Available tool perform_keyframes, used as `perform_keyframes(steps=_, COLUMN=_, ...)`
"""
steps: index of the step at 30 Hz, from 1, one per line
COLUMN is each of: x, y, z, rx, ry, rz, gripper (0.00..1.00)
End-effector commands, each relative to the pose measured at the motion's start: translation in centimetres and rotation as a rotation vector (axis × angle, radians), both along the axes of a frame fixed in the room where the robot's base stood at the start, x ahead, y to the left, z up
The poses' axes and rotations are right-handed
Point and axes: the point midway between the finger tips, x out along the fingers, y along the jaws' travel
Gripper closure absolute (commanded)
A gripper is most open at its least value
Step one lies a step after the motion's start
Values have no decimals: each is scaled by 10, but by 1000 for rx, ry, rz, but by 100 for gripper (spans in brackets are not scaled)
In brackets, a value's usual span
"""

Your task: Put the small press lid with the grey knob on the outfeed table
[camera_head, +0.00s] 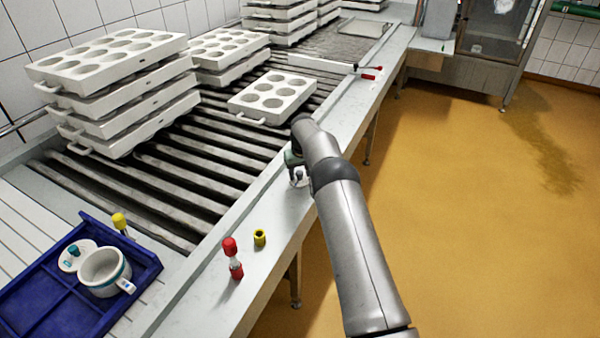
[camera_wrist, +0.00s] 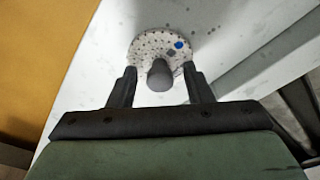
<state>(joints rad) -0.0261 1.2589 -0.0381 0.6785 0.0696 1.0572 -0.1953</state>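The small press lid (camera_wrist: 150,48) is a pale speckled disc with a blue spot. Its grey knob (camera_wrist: 160,76) points toward the wrist camera. In the head view the lid (camera_head: 299,182) is partly hidden by my arm and rests on the pale ledge along the rollers. My gripper (camera_wrist: 159,74) is open, with one finger on each side of the knob and a gap on both sides. In the head view my gripper (camera_head: 295,165) is mostly hidden behind my wrist. I cannot tell which surface is the outfeed table.
The ledge (camera_head: 212,305) also bears a red-topped item (camera_head: 231,248) and a yellow ring (camera_head: 260,238). A blue tray (camera_head: 148,262) at the left holds a white cup (camera_head: 104,270) and a disc with a teal knob (camera_head: 73,252). White moulds (camera_head: 270,97) stand on the rollers.

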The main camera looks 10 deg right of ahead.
Motion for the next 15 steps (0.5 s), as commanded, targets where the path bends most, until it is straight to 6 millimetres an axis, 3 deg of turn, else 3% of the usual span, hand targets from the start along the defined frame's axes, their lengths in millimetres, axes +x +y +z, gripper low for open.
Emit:
perform_keyframes(steps=5, x=0, y=0, z=9, rx=0, ry=-2, rz=0, gripper=54)
perform_keyframes(steps=15, x=-10, y=-2, z=77, rx=0, ry=-5, rz=0, gripper=54)
